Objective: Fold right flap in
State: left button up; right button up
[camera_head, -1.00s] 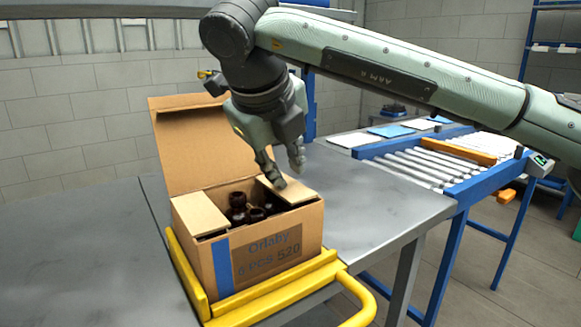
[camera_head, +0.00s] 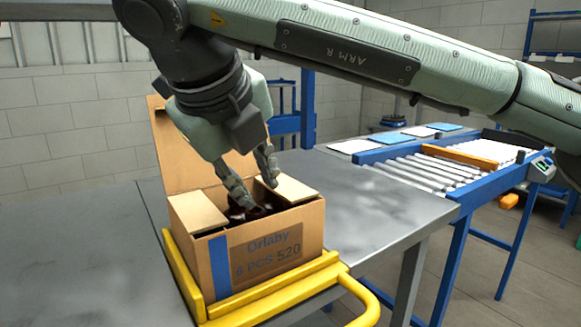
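A cardboard box (camera_head: 262,257) marked "Orlaby 6 PCS 520" stands on the grey table. Its tall back flap (camera_head: 180,150) stands up. The left flap (camera_head: 197,211) and the right flap (camera_head: 287,189) both lie folded in over the opening. Dark amber bottles (camera_head: 243,213) show between them, partly hidden. My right gripper (camera_head: 262,185) is above the box opening, pointing down, with its fingers spread. One finger reaches over the middle of the opening and the other is by the right flap's inner edge. Whether it touches the flap is unclear. My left gripper is out of view.
A yellow frame (camera_head: 270,301) with a curved handle borders the box at the front and left. A blue roller conveyor (camera_head: 430,170) with an orange bar stands at the right. The table (camera_head: 380,200) is clear right of the box.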

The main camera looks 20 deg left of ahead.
jog(key=shift+s, duration=0.25)
jog(key=shift+b, duration=0.45)
jog(key=shift+r, duration=0.1)
jog(key=shift+s+r, duration=0.2)
jog(key=shift+r, duration=0.05)
jog(key=v, duration=1.1)
